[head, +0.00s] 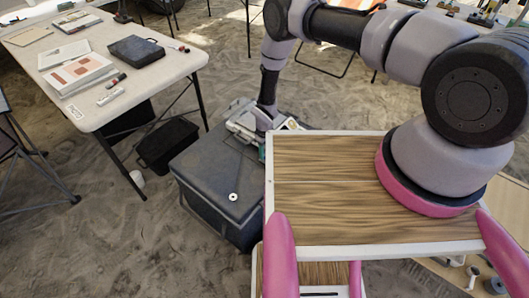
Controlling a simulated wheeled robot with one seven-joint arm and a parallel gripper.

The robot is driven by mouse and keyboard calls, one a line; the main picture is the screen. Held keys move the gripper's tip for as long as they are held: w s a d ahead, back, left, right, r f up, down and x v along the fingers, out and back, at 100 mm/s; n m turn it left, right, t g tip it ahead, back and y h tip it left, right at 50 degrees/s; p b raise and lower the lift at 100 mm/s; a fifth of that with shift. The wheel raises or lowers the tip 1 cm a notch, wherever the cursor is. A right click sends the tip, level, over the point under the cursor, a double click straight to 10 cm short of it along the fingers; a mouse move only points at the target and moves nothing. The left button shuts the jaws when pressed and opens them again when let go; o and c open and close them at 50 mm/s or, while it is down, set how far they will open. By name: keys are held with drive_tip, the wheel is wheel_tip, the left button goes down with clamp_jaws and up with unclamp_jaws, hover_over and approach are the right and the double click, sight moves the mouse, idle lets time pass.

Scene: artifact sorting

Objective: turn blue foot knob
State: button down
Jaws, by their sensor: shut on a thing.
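My gripper (250,131) is low over the far right part of a dark grey lidded case (215,165), pointing down beside the wooden top. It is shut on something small. A small teal-blue piece (262,154) shows just below it at the edge of the wooden top; this looks like the blue foot knob, but most of it is hidden. A pale object (291,124) lies partly in view to the right of the gripper, and I cannot make out its shape.
A small white ring-shaped piece (233,197) lies on the case's near side. A white table (150,84) at the left holds papers, a dark case (136,50) and markers. A black bin (168,146) stands under its edge. Sandy floor is open at lower left.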

drive_tip(key=c, duration=0.5)
unclamp_jaws()
drive_tip(key=shift+r, duration=0.1)
wheel_tip(320, 180, up, 11)
drive_tip(key=shift+f, duration=0.2)
